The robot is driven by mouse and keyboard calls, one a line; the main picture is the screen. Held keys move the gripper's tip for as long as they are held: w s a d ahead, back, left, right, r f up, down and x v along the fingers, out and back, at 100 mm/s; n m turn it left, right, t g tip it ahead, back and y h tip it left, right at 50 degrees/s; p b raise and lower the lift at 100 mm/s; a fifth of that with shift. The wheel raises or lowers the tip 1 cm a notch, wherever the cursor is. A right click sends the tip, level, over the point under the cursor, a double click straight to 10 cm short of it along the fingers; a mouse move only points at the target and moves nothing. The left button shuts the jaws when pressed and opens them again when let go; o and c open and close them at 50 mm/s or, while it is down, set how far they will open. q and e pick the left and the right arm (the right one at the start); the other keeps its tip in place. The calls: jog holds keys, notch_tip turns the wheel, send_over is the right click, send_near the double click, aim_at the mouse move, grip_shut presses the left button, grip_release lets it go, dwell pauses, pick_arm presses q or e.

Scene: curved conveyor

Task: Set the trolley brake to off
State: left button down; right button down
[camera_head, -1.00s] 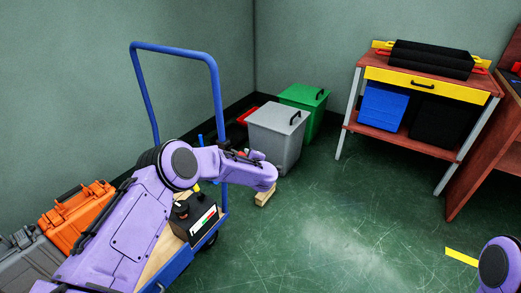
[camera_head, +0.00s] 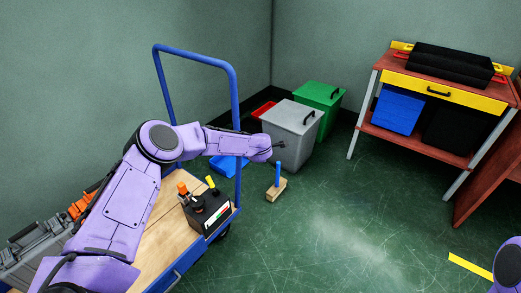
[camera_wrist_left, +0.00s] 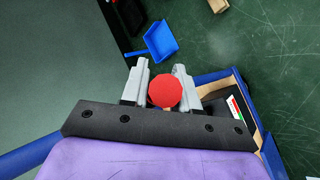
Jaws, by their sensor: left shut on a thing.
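The trolley has a wooden deck (camera_head: 165,240) and a blue push handle (camera_head: 197,53). A black box (camera_head: 209,214) stands on its deck edge, with an orange knob (camera_head: 182,188), a yellow knob (camera_head: 211,182) and a red, white and green label (camera_head: 216,216). My left gripper (camera_head: 278,146) is beyond the handle post in the head view. In the left wrist view its grey fingers (camera_wrist_left: 164,78) are shut on a red round knob (camera_wrist_left: 166,92). What the knob is fixed to is hidden. The label is to the right of the fingers there. My right gripper is out of view.
A grey bin (camera_head: 293,130) and a green bin (camera_head: 322,98) stand behind. A blue dustpan (camera_head: 226,168) and a brush with a wooden block (camera_head: 277,189) are on the floor. A workbench (camera_head: 430,88) is at right. The middle floor is clear.

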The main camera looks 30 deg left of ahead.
pick_arm(q)
jog(key=shift+s+f, duration=0.1)
dwell(0.3)
jog(key=c, duration=0.9)
grip_release()
jog(key=shift+a, duration=0.1)
jog(key=shift+r, duration=0.3)
jog(key=p+v, duration=0.1)
jog(key=v, duration=0.9)
jog(key=shift+s+p, duration=0.15)
jog(key=shift+p, duration=0.15)
